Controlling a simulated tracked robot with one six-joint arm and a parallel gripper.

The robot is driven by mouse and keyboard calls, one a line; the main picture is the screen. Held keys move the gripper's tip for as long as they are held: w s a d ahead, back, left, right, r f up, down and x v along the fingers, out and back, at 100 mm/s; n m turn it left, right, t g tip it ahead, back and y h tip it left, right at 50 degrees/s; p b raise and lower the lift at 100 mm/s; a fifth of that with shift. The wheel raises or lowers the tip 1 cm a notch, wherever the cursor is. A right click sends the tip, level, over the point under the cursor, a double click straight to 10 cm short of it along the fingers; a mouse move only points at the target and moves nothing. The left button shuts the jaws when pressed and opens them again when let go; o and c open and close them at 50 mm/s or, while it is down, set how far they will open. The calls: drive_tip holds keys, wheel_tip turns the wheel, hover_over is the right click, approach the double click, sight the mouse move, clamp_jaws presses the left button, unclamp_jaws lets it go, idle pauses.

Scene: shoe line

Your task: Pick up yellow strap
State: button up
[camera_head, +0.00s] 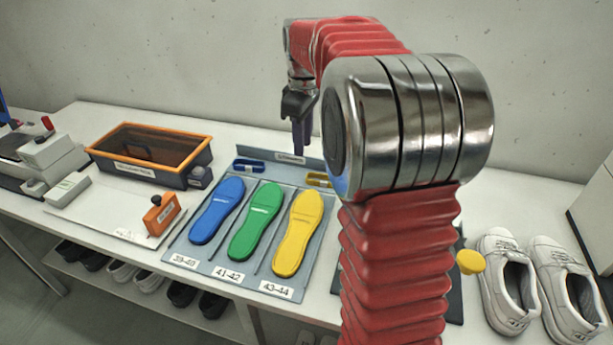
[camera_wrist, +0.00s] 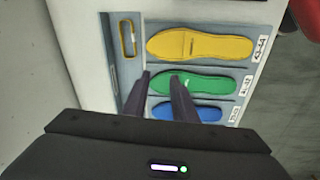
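The yellow strap (camera_head: 318,183) lies at the back right of the grey insole board (camera_head: 264,156), behind the yellow insole, partly hidden by my arm. In the wrist view the yellow strap (camera_wrist: 123,40) is a narrow loop at the upper left, beside the heel end of the yellow insole. My gripper (camera_head: 300,152) hangs above the back of the board, pointing down. In the wrist view its two fingers (camera_wrist: 160,76) are apart with nothing between them. They are apart from the strap, which lies beyond their tips.
Blue (camera_head: 217,212), green (camera_head: 256,222) and yellow (camera_head: 298,234) insoles lie on the board. A blue strap (camera_head: 249,166) lies at its back left. An orange-rimmed bin (camera_head: 150,157) and an orange block (camera_head: 161,215) stand left; white shoes (camera_head: 507,275) stand right.

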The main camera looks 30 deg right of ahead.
drive_tip(key=n+g, duration=0.1)
drive_tip(key=n, duration=0.1)
hover_over(322, 178)
drive_tip(key=s+a, duration=0.2)
drive_tip(key=s, duration=0.1)
wheel_tip(322, 178, down, 6)
drive_tip(key=shift+s+a+f, duration=0.1)
drive_tip(key=shift+a, duration=0.15)
wheel_tip(322, 178, down, 9)
drive_tip(key=shift+r, duration=0.2)
drive_tip(key=shift+d+f, duration=0.2)
drive_tip(key=shift+f, duration=2.4)
